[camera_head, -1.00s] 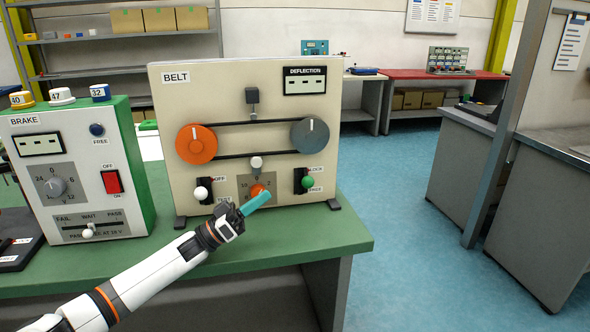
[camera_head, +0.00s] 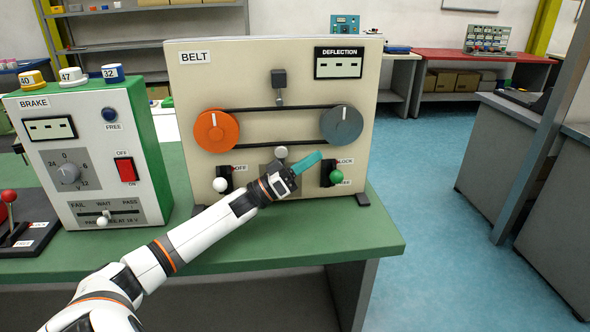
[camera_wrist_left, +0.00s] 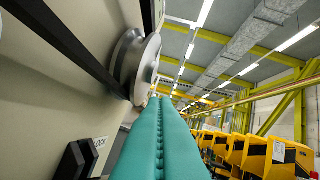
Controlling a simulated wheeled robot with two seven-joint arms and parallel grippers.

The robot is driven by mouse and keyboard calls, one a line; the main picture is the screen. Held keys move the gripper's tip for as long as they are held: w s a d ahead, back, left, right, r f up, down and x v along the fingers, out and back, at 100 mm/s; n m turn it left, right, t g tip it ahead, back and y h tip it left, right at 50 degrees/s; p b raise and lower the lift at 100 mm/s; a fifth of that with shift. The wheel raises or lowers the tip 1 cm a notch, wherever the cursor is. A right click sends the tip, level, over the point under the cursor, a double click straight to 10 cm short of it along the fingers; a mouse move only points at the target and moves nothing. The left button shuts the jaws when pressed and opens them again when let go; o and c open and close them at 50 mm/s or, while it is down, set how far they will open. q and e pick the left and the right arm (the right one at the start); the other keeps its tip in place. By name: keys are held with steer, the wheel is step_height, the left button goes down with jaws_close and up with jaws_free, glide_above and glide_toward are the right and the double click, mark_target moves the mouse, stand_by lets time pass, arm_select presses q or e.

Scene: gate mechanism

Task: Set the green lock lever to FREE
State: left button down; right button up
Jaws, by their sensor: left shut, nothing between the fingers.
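The green lock lever (camera_head: 336,174) is on the lower right of the BELT panel (camera_head: 185,95). Its green knob sits low in the black slot, beside the FREE label and below the LOCK label (camera_head: 345,161). My left gripper (camera_head: 318,156) has teal fingers, shut and empty. In the head view its tips appear just up and left of the green knob, near the slot's top; contact cannot be told. The fingers also show in the wrist view (camera_wrist_left: 163,105), pointing past the grey pulley (camera_wrist_left: 140,65). The green knob is not visible there. My right gripper is not in view.
The orange pulley (camera_head: 216,131) and grey pulley (camera_head: 342,125) carry a belt above the lever. A white-knobbed lever (camera_head: 220,184) is left of my gripper, which covers the middle dial. The BRAKE box (camera_head: 70,150) stands at left. Green table (camera_head: 300,240) is clear in front.

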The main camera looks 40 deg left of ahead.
mark_target(333, 176)
arm_select(q)
steer(key=shift+w+d+f, duration=0.5)
steer(key=shift+d+f, duration=0.15)
steer(key=shift+d, duration=0.05)
steer(key=shift+w+d+f, duration=0.5)
steer(key=shift+d+f, duration=0.1)
steer(key=shift+d, duration=0.1)
steer(key=shift+s+d+f+p, duration=0.3)
steer(key=shift+f+p, duration=0.1)
steer(key=shift+f, duration=0.1)
steer(key=shift+a, duration=0.1)
